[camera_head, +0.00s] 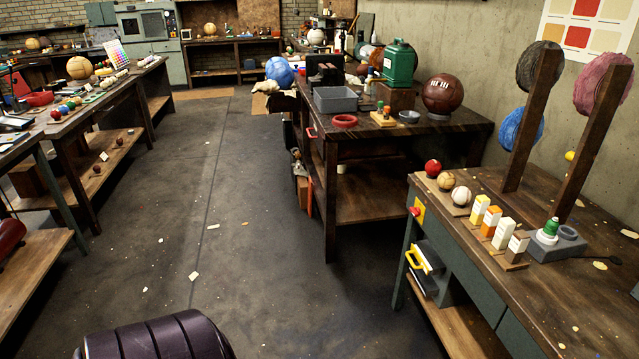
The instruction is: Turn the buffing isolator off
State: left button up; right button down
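A small red knob on a yellow plate (417,211) is fixed at the left front corner of the right-hand workbench, below its top. It looks like the isolator switch. It is small here, and I cannot read its on or off position. The bench carries buffing wheels on wooden posts: a dark one (540,66), a pink one (603,84) and a blue one (521,130). Neither of my grippers is in view, and nothing covers the knob.
The right-hand bench (610,285) holds balls, a row of small cartons (497,230) and a grey block with a green-topped bottle. A yellow handle (417,259) sticks out below. Another bench (450,122) stands behind. The floor (270,220) between the benches is open, with scattered scraps.

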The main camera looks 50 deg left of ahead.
aim_at(417, 212)
jog(key=u, duration=1.1)
jog(key=z, duration=1.5)
jog(key=u, duration=1.5)
jog(key=i+j+z, duration=0.25)
jog(key=z, duration=0.25)
jog(key=i+j+z, duration=0.2)
jog(key=j+z, duration=0.15)
jog(key=z, duration=0.15)
jog(key=i+j, duration=0.15)
jog(key=j, duration=0.25)
jog(key=i+j+z, duration=0.15)
jog(key=j, duration=0.3)
jog(key=i+j, duration=0.15)
jog(key=j, duration=0.25)
jog(key=i+j+z, duration=0.15)
jog(key=j, duration=0.3)
jog(key=i+j, duration=0.1)
jog(key=j, duration=0.35)
jog(key=i+j+z, duration=0.15)
jog(key=j, duration=0.3)
jog(key=k, duration=0.05)
